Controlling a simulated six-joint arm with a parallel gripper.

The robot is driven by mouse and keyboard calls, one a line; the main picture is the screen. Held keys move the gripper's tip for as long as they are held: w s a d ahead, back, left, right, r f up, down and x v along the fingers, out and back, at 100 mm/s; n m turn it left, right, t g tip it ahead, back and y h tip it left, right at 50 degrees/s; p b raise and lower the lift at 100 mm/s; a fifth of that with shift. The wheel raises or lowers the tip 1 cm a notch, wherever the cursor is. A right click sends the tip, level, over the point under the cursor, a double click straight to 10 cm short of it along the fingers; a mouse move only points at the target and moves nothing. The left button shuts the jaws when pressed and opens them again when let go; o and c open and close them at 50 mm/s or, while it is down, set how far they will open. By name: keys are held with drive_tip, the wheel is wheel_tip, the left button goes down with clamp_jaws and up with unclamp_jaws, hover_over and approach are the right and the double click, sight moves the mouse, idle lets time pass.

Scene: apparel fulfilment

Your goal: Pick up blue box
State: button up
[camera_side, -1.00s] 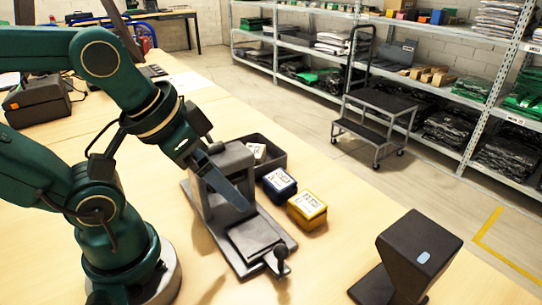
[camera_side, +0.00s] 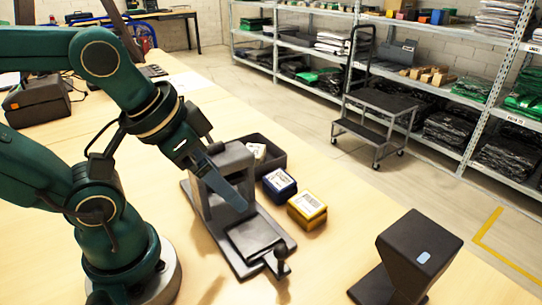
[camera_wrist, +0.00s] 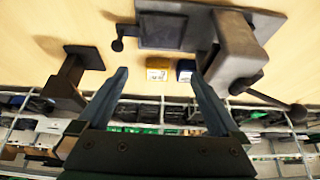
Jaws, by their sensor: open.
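The blue box (camera_side: 279,184), with a white label on top, sits on the table beside the black tray. The yellow box (camera_side: 307,209) is just in front of it to the right, a small gap apart. In the wrist view the blue box (camera_wrist: 185,70) shows near the right finger, and the yellow box (camera_wrist: 158,69) lies between the fingers. My gripper (camera_wrist: 156,74) is open and empty. One finger is mostly hidden there.
A black tray (camera_side: 276,158) holding a white-labelled item stands behind the blue box. The fixture with its flat plate and knobbed lever (camera_side: 280,257) takes up table space left of the boxes. A dark scanner-like stand (camera_side: 415,255) is at front right. Table between stand and yellow box is clear.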

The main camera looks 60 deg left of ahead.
drive_tip(key=w+r+m, duration=0.1)
drive_tip(key=w+r, duration=0.3)
drive_tip(key=w, duration=0.1)
drive_tip(key=g, duration=0.5)
hover_over(280, 179)
drive_tip(key=shift+n, duration=0.4)
wheel_tip(280, 179, down, 13)
drive_tip(key=shift+w+f, duration=0.1)
drive_tip(key=shift+w, duration=0.05)
drive_tip(key=shift+g, duration=0.3)
drive_tip(key=shift+f, duration=2.65)
drive_tip(key=c, duration=1.1)
